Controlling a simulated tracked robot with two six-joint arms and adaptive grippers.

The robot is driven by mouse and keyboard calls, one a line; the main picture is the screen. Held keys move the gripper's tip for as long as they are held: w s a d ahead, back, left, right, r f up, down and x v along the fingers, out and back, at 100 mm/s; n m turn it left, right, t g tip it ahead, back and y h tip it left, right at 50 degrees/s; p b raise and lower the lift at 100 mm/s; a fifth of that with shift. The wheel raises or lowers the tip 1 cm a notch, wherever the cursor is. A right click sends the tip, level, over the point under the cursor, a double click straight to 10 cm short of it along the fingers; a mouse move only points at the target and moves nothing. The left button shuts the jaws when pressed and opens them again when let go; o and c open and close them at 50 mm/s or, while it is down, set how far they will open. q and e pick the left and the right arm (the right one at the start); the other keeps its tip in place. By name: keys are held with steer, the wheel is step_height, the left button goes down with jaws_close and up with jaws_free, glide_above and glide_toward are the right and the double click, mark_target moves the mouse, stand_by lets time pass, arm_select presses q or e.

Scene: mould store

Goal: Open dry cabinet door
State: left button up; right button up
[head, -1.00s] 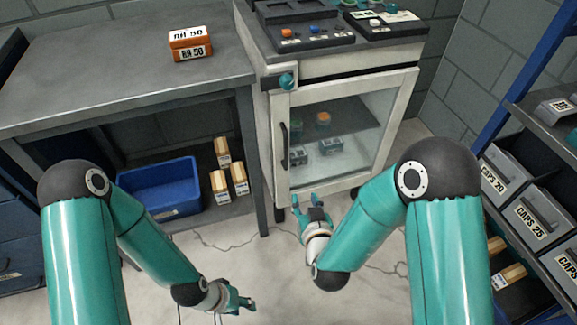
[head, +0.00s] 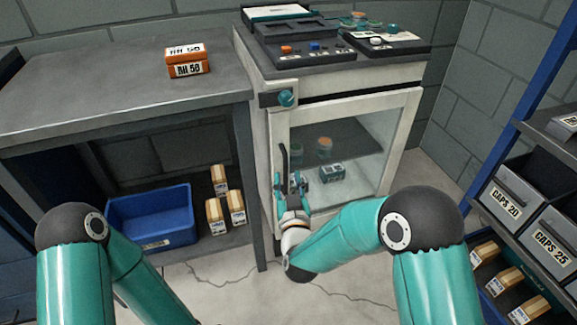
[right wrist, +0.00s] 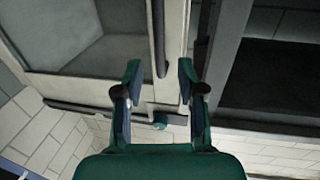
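The dry cabinet (head: 335,78) stands in the middle of the head view. Its white-framed glass door (head: 352,135) looks shut. A dark vertical handle (head: 284,165) runs along the door's left edge. My right gripper (head: 300,182) is at the lower part of the handle, with its fingers apart. In the right wrist view, the handle (right wrist: 159,35) comes down between the two open fingertips (right wrist: 159,70), with a visible gap on each side. A teal knob (head: 286,98) sits at the cabinet's upper left corner. My left gripper is out of view below the head picture.
A grey bench (head: 120,93) stands left of the cabinet, with an orange RH 50 box (head: 187,60) on top. Under it are a blue bin (head: 150,215) and several small cartons. A shelf with CAPS bins (head: 506,205) stands at the right. Floor in front is clear.

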mark_target(285, 167)
steer(key=w, duration=0.6)
steer(key=shift+w+a+b, duration=0.15)
steer(key=shift+a+b, duration=0.15)
steer(key=shift+a, duration=0.1)
jaws_close()
